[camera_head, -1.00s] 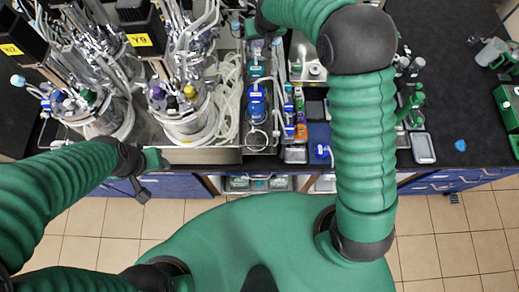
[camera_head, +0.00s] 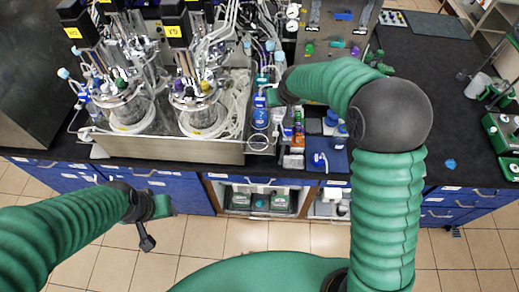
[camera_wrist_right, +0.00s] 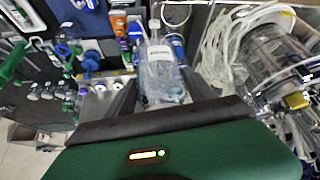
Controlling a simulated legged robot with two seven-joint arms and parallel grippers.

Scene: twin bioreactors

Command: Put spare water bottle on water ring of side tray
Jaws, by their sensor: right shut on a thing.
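In the right wrist view a clear bottle (camera_wrist_right: 161,68) with a small dark label and a pale top stands between the fingers of my right gripper (camera_wrist_right: 158,95), which is shut on it. In the head view my right gripper (camera_head: 273,97) is above the narrow side tray (camera_head: 261,146) right of the reactors; the held bottle is not clearly visible there. The tray holds a blue-capped bottle (camera_head: 260,118) and a ring-like outline (camera_head: 258,142) at its front end. My left gripper (camera_head: 155,212) hangs in front of the blue cabinets, away from the bench; its fingers are unclear.
Two glass bioreactors (camera_head: 201,108) with dense tubing stand in a metal tray (camera_head: 175,148) on the left. Small bottles and a blue tray (camera_head: 326,158) lie right of the side tray.

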